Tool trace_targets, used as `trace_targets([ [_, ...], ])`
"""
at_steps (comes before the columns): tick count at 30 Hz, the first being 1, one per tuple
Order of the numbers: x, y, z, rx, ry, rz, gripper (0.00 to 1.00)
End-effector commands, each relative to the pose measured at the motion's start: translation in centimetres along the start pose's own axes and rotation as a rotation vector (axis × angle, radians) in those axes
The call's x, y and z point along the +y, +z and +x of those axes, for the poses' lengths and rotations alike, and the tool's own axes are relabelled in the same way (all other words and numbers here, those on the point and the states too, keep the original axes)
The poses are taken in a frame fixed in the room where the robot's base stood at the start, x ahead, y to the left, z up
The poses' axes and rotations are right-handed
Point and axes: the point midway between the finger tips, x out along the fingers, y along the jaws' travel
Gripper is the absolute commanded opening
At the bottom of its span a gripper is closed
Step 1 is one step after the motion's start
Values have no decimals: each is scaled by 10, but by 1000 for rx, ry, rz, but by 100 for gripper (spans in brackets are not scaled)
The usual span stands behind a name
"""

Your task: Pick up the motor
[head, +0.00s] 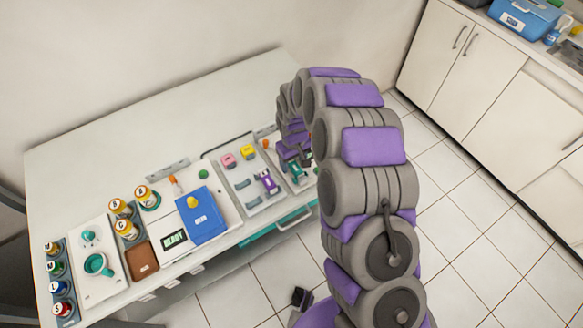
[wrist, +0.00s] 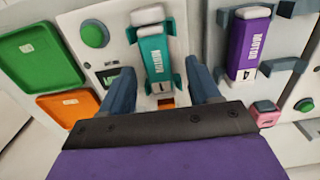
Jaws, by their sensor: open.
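A teal block labelled MOTOR (wrist: 154,60) sits upright in a teal holder on a white panel in the wrist view. It also shows in the head view (head: 295,171), partly hidden by my arm. A purple block labelled MOTOR (wrist: 247,45) stands in a grey holder to its right in the wrist view; it also shows in the head view (head: 267,182). My gripper (wrist: 161,76) is open, with one finger on each side of the teal motor's lower end in the picture. Whether the fingers touch it I cannot tell. Nothing is held.
A green tray (wrist: 30,52) and an orange tray (wrist: 68,104) lie left of the gripper in the wrist view. A pink block (wrist: 265,112) is near the purple motor.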

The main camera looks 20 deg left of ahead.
Motion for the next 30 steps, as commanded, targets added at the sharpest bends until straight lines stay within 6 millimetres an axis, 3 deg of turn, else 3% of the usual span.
trace_targets([
  [3,0,0,11,0,1,1,62],
  [9,-4,-6,12,-3,6,0,62],
  [27,-1,-1,11,-2,2,0,4],
  [30,-2,-1,11,-5,3,0,0],
])
